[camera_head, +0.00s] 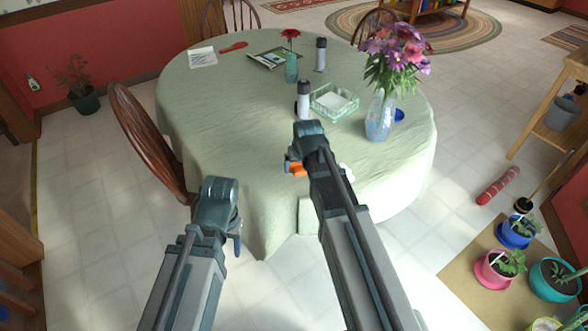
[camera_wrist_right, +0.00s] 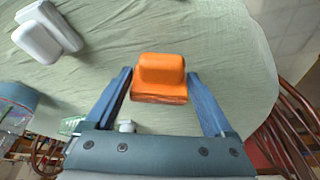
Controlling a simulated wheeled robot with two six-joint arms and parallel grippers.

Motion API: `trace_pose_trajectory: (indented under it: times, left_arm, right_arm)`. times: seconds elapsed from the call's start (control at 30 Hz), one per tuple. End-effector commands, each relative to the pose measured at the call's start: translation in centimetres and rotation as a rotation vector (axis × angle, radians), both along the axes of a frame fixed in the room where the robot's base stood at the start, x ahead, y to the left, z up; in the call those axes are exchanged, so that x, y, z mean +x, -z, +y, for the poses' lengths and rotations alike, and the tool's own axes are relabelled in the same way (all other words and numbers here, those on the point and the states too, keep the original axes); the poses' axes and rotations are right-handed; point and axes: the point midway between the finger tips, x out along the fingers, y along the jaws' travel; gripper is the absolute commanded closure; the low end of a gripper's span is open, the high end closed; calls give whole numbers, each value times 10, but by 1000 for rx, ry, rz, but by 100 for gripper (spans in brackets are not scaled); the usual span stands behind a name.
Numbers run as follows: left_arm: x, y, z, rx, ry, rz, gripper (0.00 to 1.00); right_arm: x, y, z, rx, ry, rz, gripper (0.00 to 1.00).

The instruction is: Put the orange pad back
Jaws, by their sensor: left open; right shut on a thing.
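The orange pad (camera_wrist_right: 160,72), a block with a brown underside edge, sits between the two fingers of my right gripper (camera_wrist_right: 160,88) in the right wrist view. My right gripper is shut on it. In the head view the orange pad (camera_head: 298,169) shows beside my right wrist, partly hidden by the arm, over the near part of the table. I cannot tell whether it touches the cloth. My left gripper (camera_head: 236,236) is open and empty, off the table's front left edge, and mostly hidden behind its own wrist.
The round table (camera_head: 230,120) has a pale green cloth. White pads (camera_wrist_right: 36,42) lie on it in the right wrist view. A glass tray (camera_head: 322,112), a dark-capped bottle (camera_head: 303,98) and a flower vase (camera_head: 379,118) stand further back. A wooden chair (camera_head: 145,140) is at the left.

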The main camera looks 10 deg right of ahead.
Motion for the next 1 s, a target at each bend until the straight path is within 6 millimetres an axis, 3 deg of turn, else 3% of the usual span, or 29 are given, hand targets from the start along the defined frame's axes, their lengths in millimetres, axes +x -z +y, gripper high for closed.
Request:
trace_pose_trajectory:
  times: [0.1,0.3,0.8,0.83,0.9,1.0]
  left_arm:
    - [0,3,0,0,0,0,50]
    - [0,34,0,0,0,0,50]
    - [0,39,0,0,0,0,50]
    - [0,37,0,0,0,0,50]
    - [0,37,0,0,0,0,50]
    - [0,37,0,0,0,0,50]
  right_arm:
    - [18,3,1,0,0,0,57]
    - [14,34,0,-1,1,0,57]
    - [14,39,0,-1,1,0,57]
    - [14,37,0,-1,1,0,8]
    - [14,37,0,-1,1,0,0]
    - [14,37,0,-1,1,0,0]
